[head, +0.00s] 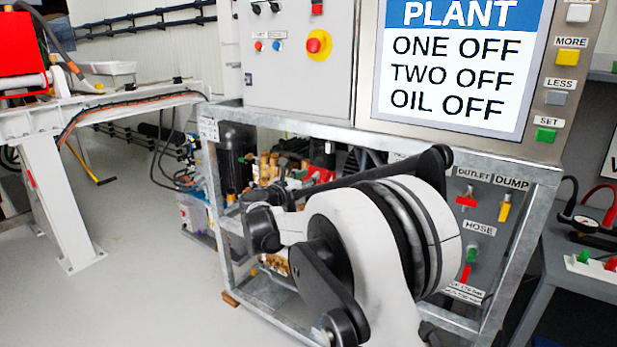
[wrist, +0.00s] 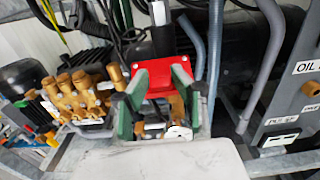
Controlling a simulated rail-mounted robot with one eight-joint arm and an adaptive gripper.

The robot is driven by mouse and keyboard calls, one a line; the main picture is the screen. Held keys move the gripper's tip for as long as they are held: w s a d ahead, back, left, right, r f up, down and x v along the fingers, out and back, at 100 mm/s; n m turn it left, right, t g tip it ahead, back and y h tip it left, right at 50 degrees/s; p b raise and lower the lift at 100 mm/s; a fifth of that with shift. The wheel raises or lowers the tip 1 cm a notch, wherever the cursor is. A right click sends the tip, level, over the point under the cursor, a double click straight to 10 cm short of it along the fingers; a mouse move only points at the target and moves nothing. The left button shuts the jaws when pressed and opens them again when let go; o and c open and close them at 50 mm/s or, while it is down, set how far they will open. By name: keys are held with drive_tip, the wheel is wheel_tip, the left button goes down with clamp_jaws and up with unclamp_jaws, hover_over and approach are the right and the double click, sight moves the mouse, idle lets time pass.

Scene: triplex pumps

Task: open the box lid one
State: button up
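I cannot make out a box lid marked one in either view. My gripper's two dark, green-sided fingers show in the wrist view (wrist: 160,88), apart from each other. A red part (wrist: 160,82) of the machinery shows between and beyond them; I cannot tell whether they touch it. In the head view my white and black arm fills the middle and hides my fingers. A grey control box (head: 297,75) with a red and yellow stop button (head: 318,44) stands behind the arm. Beside it a screen (head: 450,70) reads PLANT, ONE OFF, TWO OFF, OIL OFF.
A galvanised frame (head: 215,195) encloses the pumps. Brass pump parts (wrist: 75,95) and grey hoses (wrist: 214,50) crowd the wrist view. A valve panel (head: 480,230) with red and yellow handles lies right of my arm. A white steel stand (head: 60,190) is left, with clear floor between.

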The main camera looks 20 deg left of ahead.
clamp_jaws()
drive_tip(key=r+g+p, duration=0.1)
drive_tip(key=p, duration=0.1)
drive_tip(key=r+g+p, duration=0.1)
drive_tip(key=g+p, duration=0.1)
drive_tip(key=p, duration=0.1)
drive_tip(key=shift+w+d+r+y, duration=0.1)
drive_tip(key=shift+w+r+y, duration=0.25)
drive_tip(key=shift+r+y, duration=0.05)
drive_tip(key=g+p, duration=0.1)
drive_tip(key=p, duration=0.1)
drive_tip(key=w+r+g+p, duration=0.1)
drive_tip(key=g, duration=0.1)
drive_tip(key=shift+d+r+y+p, duration=0.15)
drive_tip(key=shift+y+p, duration=0.2)
drive_tip(key=shift+y, duration=0.05)
drive_tip(key=shift+w+r+g+p, duration=0.2)
drive_tip(key=shift+w+g+p, duration=0.15)
drive_tip(key=shift+g+p, duration=0.35)
drive_tip(key=shift+y, duration=0.3)
drive_tip(key=o, duration=0.6)
unclamp_jaws()
drive_tip(key=shift+o, duration=0.2)
